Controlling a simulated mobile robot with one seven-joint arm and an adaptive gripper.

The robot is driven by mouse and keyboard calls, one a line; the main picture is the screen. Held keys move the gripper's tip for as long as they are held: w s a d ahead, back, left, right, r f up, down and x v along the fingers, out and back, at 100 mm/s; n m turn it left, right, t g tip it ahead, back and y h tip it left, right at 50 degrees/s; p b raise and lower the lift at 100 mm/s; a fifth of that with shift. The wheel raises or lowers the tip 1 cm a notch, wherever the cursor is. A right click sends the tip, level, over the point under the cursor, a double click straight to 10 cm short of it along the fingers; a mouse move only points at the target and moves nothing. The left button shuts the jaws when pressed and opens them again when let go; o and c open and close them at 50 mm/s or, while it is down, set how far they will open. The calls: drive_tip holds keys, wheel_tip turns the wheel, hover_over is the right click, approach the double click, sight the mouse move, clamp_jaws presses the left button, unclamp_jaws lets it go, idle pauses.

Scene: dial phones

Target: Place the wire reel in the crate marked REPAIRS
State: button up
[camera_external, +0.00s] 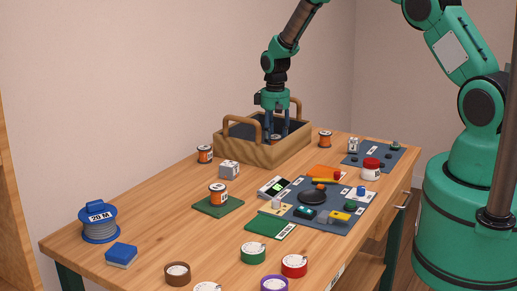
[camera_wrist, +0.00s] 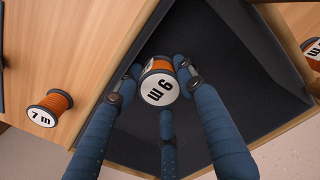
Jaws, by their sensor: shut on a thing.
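My gripper (camera_external: 272,133) points down into a wooden crate (camera_external: 265,154) with two arched handles at the back of the table. No REPAIRS marking is readable on it. In the wrist view, my gripper's fingers (camera_wrist: 158,92) are shut on a wire reel (camera_wrist: 158,85) with orange wire and a white label that seems to read 9 m, upside down. The reel is over the crate's dark lining (camera_wrist: 215,45); I cannot tell whether it touches the floor. In the external view the crate wall hides the reel.
Orange reels stand left of the crate (camera_external: 205,154), right of it (camera_external: 325,140) and on a green mat (camera_external: 218,196). A blue 20 M reel (camera_external: 99,226) is at the left front. Phone parts crowd a dark mat (camera_external: 300,220). Tape rolls (camera_external: 253,254) line the front.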

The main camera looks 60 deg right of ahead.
sight(275, 137)
drive_tip(key=shift+f, duration=0.1)
drive_tip(key=o, duration=0.9)
wheel_tip(275, 137, up, 12)
drive_tip(key=shift+r+p, duration=0.1)
drive_tip(key=shift+p, duration=0.45)
